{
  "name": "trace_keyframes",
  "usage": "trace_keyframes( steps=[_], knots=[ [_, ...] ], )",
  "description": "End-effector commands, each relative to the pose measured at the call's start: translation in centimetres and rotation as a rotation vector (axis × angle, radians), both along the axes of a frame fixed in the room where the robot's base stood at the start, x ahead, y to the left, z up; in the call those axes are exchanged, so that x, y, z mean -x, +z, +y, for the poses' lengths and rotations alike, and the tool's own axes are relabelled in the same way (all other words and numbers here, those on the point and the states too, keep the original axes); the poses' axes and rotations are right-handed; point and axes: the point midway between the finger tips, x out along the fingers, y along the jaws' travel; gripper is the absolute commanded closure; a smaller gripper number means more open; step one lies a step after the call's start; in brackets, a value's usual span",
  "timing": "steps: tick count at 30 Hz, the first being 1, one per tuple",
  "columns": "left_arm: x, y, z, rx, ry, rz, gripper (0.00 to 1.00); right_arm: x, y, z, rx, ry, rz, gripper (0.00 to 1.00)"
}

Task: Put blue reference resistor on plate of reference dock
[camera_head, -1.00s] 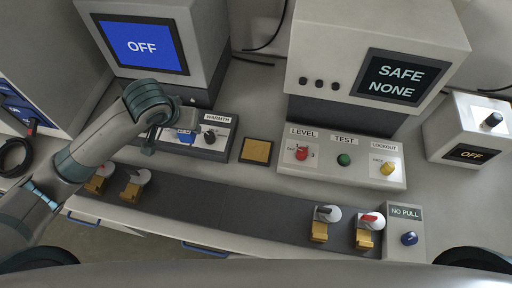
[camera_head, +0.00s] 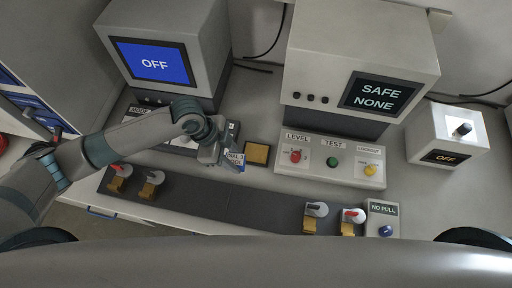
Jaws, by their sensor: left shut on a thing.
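The blue reference resistor (camera_head: 235,165) is a small blue block with a white label that reads "DIAL 2" on its top line. My left gripper (camera_head: 222,162) reaches in from the left and is shut on the resistor, partly hiding it. The brass square plate of the reference dock (camera_head: 257,153) is bare and lies just right of the resistor. I cannot tell how high the resistor is above the bench. My right gripper is not in view.
A control panel (camera_head: 330,172) with red, green and yellow knobs stands right of the plate. My arm covers much of the left panel. A dark strip (camera_head: 225,203) with several brass-based knobs runs along the front. Boxes with an "OFF" screen (camera_head: 152,62) and "SAFE NONE" screen (camera_head: 381,95) stand behind.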

Motion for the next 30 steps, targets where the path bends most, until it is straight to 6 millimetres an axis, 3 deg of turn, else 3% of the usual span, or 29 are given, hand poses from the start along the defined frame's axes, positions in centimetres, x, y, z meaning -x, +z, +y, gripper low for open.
trace_keyframes(
  steps=[3, 17, 30],
  knots=[
    [0.4, 0.3, -0.4, 0.000, -0.057, -0.001, 0.98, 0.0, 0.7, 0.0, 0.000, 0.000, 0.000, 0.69],
    [0.4, -0.1, -0.5, 0.000, -0.072, -0.002, 0.98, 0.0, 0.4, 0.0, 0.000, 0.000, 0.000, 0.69],
    [-3.3, -3.1, -2.7, 0.001, -0.071, -0.004, 0.98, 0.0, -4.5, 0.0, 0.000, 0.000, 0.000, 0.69]
  ],
)
